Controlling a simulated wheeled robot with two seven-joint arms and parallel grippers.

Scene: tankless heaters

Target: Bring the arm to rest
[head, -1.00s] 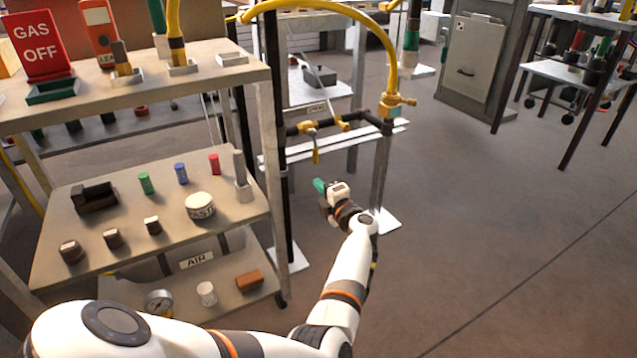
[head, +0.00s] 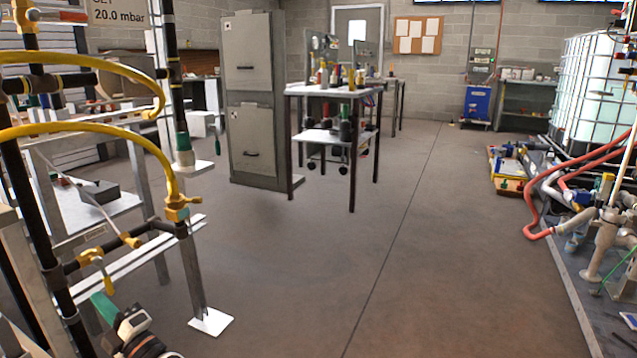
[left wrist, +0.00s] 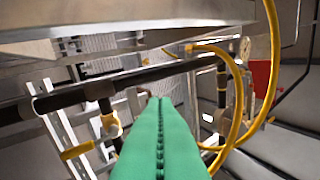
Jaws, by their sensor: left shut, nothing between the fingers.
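My left gripper (head: 102,304) is at the lower left of the head view, below the yellow valve handle (head: 107,284) on the black pipe frame. Its green fingers also fill the lower middle of the left wrist view (left wrist: 160,112), where they are pressed together with nothing between them. Only the wrist end of my left arm shows in the head view. Whether the gripper touches the pipe frame cannot be told. My right gripper is in neither view.
Yellow hoses (head: 110,133) and black pipes (head: 42,82) stand close at left. A grey cabinet (head: 252,145) and a dark-legged table (head: 352,160) stand behind. At right are red hoses (head: 536,190) and a white tank (head: 590,90). The middle floor is clear.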

